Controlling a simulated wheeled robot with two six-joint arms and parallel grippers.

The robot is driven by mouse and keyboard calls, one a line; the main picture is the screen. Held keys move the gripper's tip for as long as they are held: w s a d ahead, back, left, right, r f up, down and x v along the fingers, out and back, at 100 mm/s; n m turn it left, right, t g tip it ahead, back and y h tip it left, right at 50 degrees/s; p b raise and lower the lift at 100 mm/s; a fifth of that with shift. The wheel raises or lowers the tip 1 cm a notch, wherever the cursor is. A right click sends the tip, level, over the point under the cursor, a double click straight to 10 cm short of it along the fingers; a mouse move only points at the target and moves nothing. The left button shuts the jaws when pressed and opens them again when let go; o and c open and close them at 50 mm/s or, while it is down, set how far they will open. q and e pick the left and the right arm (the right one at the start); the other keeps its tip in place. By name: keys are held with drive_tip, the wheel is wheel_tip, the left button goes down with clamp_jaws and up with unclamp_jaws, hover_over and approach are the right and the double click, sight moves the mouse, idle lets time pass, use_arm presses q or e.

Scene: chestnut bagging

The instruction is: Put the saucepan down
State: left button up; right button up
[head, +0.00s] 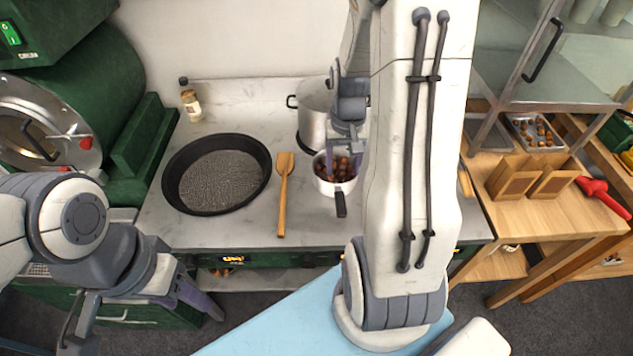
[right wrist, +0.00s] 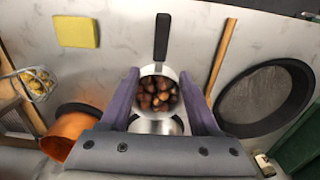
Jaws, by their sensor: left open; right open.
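The saucepan (head: 323,187) is small and pale, filled with brown chestnuts, with a black handle pointing to the front. It appears upright on the marble counter, but its underside is hidden. In the right wrist view the saucepan (right wrist: 172,74) lies between the tips of my right gripper (right wrist: 159,76). Those fingers are apart, one on each side of it; I cannot tell whether they touch it. In the head view my right gripper (head: 345,145) is just behind the saucepan, partly hidden by my arm. My left gripper (head: 140,318) is open and empty at the lower left, away from the counter.
A steel pot (head: 312,112) stands close behind the saucepan. A wooden spatula (head: 283,195) and a wide black pan (head: 217,175) lie to its left. A yellow sponge (right wrist: 77,33) and copper-coloured vessel (right wrist: 66,133) show in the wrist view. A bottle (head: 191,103) stands at the back.

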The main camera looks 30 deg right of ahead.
drive_tip(key=s+a+r+n, duration=0.1)
drive_tip(key=a+r+n, duration=0.2)
drive_tip(key=a, duration=0.6)
drive_tip(key=a+r+n, duration=0.3)
drive_tip(key=a, duration=0.5)
drive_tip(key=s+a+r+n+y+b, duration=0.1)
drive_tip(key=s+a+r+n, duration=0.1)
drive_tip(key=s+a+n, duration=0.5)
drive_tip(key=s+a, duration=0.5)
drive_tip(key=s, duration=0.1)
drive_tip(key=shift+s+r+n, duration=0.15)
drive_tip(key=shift+r+n, duration=0.05)
drive_tip(key=shift+n, duration=0.1)
